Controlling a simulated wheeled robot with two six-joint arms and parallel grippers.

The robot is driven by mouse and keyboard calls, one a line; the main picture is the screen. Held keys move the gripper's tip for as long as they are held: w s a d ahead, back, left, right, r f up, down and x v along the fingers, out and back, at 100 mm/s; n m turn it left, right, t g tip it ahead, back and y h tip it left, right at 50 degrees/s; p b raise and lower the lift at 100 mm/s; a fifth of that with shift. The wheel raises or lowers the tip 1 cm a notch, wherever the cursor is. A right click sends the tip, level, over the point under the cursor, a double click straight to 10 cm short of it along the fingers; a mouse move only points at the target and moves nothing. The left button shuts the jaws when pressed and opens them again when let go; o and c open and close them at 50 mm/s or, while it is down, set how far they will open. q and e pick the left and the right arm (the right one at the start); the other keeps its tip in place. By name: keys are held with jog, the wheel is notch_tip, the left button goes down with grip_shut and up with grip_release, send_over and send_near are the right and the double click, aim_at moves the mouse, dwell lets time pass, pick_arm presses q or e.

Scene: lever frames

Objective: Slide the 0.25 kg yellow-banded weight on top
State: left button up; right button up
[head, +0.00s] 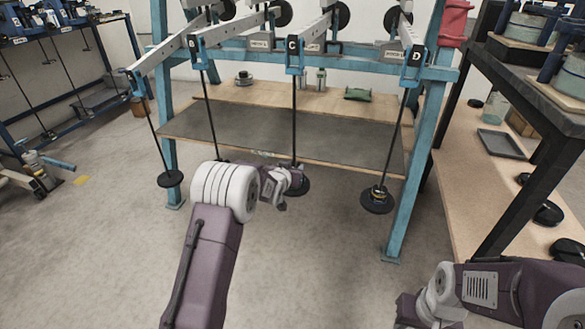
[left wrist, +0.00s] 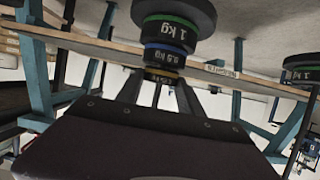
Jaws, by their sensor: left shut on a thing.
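The yellow-banded weight (left wrist: 162,77) is between the two fingers of my left gripper (left wrist: 161,88), which is shut on it. It lines up against the blue-banded 0.5 kg weight (left wrist: 166,55), beyond which is the green-banded 1 kg weight (left wrist: 175,25). I cannot tell if it rests on the blue one or sits just clear. In the head view my left gripper (head: 290,187) is at the foot of the rod under lever C (head: 293,45), partly hiding the dark disc (head: 304,186) there. My right arm shows at the lower right, its gripper out of frame.
Another hanger under lever D (head: 416,55) carries a small stack (head: 377,200) to the right. A dark disc (head: 170,179) hangs at the left.

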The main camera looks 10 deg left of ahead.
pick_arm(q)
jog(key=shift+f, duration=0.2)
jog(key=o, duration=1.4)
jog(key=shift+o, duration=0.2)
jog(key=shift+s+r, duration=0.25)
jog(key=shift+s, duration=0.15)
jog(key=p+v, duration=0.1)
jog(key=v, duration=0.5)
jog(key=shift+s, duration=0.1)
